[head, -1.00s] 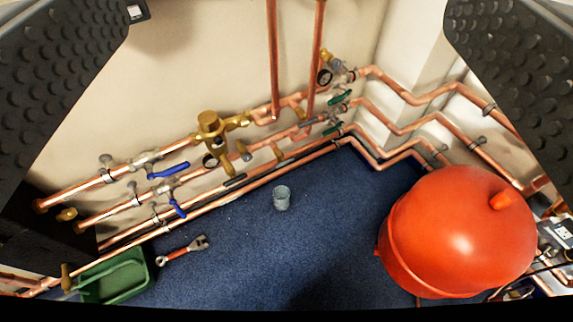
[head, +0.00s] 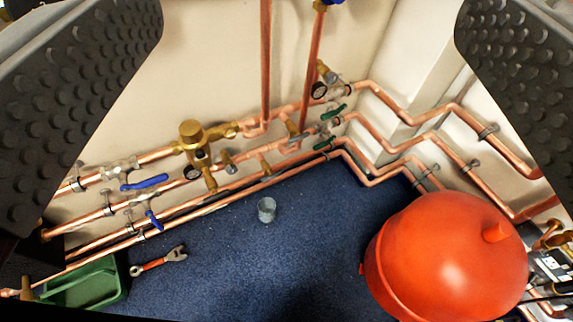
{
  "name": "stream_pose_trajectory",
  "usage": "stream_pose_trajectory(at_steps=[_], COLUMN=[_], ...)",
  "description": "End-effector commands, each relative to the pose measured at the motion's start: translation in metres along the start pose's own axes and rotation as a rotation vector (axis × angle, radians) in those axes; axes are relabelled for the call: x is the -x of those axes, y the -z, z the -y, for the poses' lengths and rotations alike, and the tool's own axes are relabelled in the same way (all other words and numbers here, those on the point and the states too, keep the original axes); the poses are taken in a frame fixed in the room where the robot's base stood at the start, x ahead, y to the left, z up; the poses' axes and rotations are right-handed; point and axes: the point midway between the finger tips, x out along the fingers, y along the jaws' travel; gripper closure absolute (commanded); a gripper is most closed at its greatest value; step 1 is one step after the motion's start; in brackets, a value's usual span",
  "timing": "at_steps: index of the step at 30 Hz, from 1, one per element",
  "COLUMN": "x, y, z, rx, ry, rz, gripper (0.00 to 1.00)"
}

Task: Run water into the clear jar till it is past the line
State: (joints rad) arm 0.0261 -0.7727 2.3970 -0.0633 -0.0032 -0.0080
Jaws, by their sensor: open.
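The clear jar (head: 267,210) stands upright on the blue floor, a little out from the pipes along the wall. It looks greyish and small; its line and any water in it are too small to make out. Copper pipes with a brass valve body (head: 192,137) run along the wall behind it. A blue lever (head: 145,183) and a second blue lever (head: 153,220) sit on the pipes at left. Green levers (head: 326,142) sit on the pipes at right. My gripper (head: 310,40) is open, its two dark studded fingers at the left and right edges, far from the jar with nothing between them.
A large red tank (head: 446,258) stands on the floor at right. A green tray (head: 88,287) and a red-handled wrench (head: 160,260) lie at lower left. Two vertical copper pipes (head: 265,65) rise up the wall. The blue floor (head: 270,265) around the jar is clear.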

Motion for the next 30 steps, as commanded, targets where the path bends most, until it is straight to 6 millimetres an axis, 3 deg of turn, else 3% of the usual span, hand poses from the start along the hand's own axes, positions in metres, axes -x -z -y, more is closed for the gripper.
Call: stream_pose_trajectory(at_steps=[6, 17, 30], x=[-0.062, -0.153, -0.245], y=[-0.024, -0.076, -0.167], z=[-0.007, -0.017, -0.025], rx=[0.068, 0.169, 0.263], ry=[-0.011, 0.004, 0.074], rz=[0.009, 0.013, 0.021], gripper=[0.15, 0.15, 0.15])
